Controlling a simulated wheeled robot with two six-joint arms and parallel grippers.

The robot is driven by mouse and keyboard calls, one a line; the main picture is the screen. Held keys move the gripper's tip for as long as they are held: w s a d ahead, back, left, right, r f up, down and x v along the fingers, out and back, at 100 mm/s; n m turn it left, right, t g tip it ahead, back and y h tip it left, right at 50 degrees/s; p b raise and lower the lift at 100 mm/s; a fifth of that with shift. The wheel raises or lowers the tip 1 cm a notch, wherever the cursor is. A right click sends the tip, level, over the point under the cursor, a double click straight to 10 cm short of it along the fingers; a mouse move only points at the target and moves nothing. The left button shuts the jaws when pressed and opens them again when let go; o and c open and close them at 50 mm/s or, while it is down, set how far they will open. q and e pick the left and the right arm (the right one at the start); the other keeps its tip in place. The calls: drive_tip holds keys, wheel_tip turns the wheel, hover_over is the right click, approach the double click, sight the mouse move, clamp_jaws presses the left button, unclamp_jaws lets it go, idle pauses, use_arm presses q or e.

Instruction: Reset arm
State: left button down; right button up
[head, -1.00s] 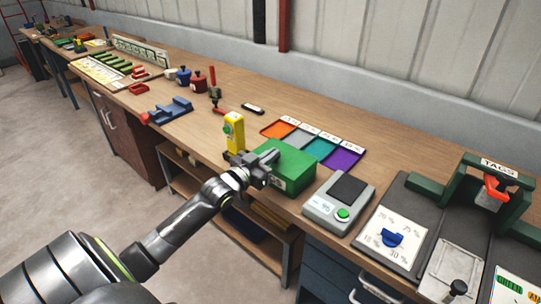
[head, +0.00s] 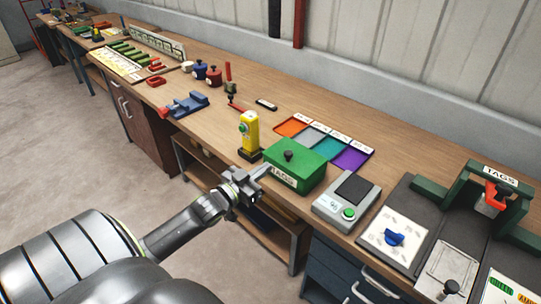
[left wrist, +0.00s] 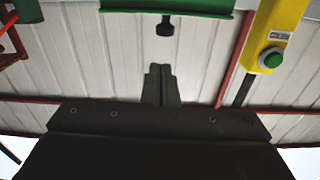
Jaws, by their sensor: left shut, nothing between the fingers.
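My left gripper (head: 256,175) is in front of the bench's front edge in the head view, beside the front left corner of a green box labelled TAGS (head: 283,182). Its fingers are shut with nothing between them. The shut fingers also show in the left wrist view (left wrist: 160,85). The green box has a lid with a dark knob (head: 289,155). A yellow device with a green button (head: 249,132) stands just behind the gripper; it also shows in the left wrist view (left wrist: 275,45). My right gripper is in neither view.
A grey scale (head: 345,203) stands right of the box. Coloured trays (head: 315,143) lie behind it. A blue vise (head: 184,106) and red and blue pots (head: 214,76) are farther left. The floor at left is clear.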

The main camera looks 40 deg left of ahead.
use_arm(q)
drive_tip(key=shift+s+f, duration=0.15)
drive_tip(key=shift+s, duration=0.1)
drive_tip(key=s+a+f+n+g+y, duration=0.1)
drive_tip(key=s+f+g, duration=0.25)
drive_tip(key=f, duration=0.65)
drive_tip(key=s+a+f+n+g+y, duration=0.15)
drive_tip(key=s+f, duration=0.35)
drive_tip(key=f, duration=0.5)
drive_tip(key=s+a+f+g+y, duration=0.1)
drive_tip(key=s+f+g+y, duration=0.2)
drive_tip(key=f, duration=0.7)
drive_tip(key=s+d+f+g+h, duration=0.1)
drive_tip(key=s+d+f+g, duration=0.2)
drive_tip(key=s+f, duration=0.3)
drive_tip(key=s+d+f+g+h, duration=0.1)
drive_tip(key=s+d+f+g, duration=0.2)
drive_tip(key=s, duration=1.1)
drive_tip(key=s+d+f+g+h, duration=0.1)
drive_tip(key=s+d+f+g, duration=0.2)
drive_tip(key=s+d+f, duration=0.4)
drive_tip(key=s+f, duration=0.3)
drive_tip(key=f, duration=0.1)
drive_tip(key=shift+s+m, duration=0.1)
drive_tip(key=shift+m, duration=0.15)
